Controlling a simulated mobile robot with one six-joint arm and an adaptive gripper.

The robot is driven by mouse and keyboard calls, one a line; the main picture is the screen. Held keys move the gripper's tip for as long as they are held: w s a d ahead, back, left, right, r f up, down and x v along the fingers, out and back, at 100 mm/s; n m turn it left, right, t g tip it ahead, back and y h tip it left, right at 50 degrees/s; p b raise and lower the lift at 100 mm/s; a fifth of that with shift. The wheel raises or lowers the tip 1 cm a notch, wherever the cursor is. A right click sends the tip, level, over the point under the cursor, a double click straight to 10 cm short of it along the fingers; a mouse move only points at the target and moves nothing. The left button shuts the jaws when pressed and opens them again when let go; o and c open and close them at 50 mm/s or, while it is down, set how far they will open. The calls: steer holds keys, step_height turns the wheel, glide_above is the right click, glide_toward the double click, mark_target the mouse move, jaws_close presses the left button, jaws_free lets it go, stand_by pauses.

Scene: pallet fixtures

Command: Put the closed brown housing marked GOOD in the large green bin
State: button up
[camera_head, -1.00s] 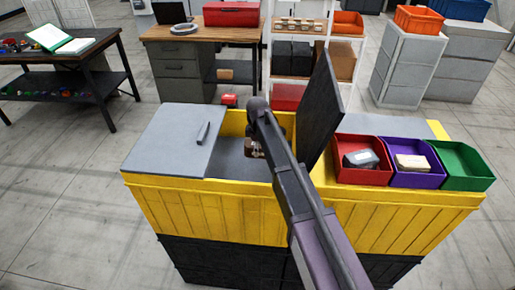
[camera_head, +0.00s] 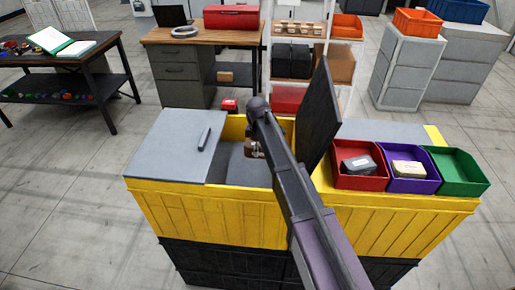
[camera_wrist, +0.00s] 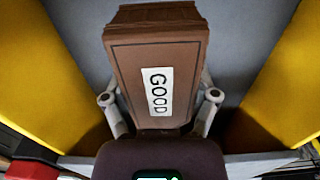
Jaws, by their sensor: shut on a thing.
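The brown housing (camera_wrist: 157,60) fills the middle of the wrist view, its lid closed and a white GOOD label facing the camera. My gripper (camera_wrist: 160,108) has a finger on each side of it and is shut on it. In the head view the housing (camera_head: 254,150) is a small brown piece mostly hidden behind my arm, inside or just above the yellow crate's open compartment. The large green bin (camera_head: 466,184) stands at the right end of the bin row and looks empty.
A red bin (camera_head: 347,183) and a purple bin (camera_head: 409,185) beside the green one each hold an object. A raised dark lid (camera_head: 321,112) stands between the compartment and the bins. A grey panel (camera_head: 172,150) with a dark handle covers the yellow crate's (camera_head: 200,215) left part.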

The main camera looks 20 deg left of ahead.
steer(key=shift+s+r, duration=0.1)
steer(key=s+d+r+n+p, duration=0.2)
steer(key=s+r+p, duration=0.3)
steer(key=r+p, duration=0.3)
steer(key=s+d+r+n+p, duration=0.1)
steer(key=s+d+r+p, duration=0.4)
steer(key=r+p, duration=0.4)
steer(key=shift+s+n, duration=0.4)
steer(key=shift+s, duration=0.1)
steer(key=shift+a+r, duration=0.1)
steer(key=shift+a, duration=0.05)
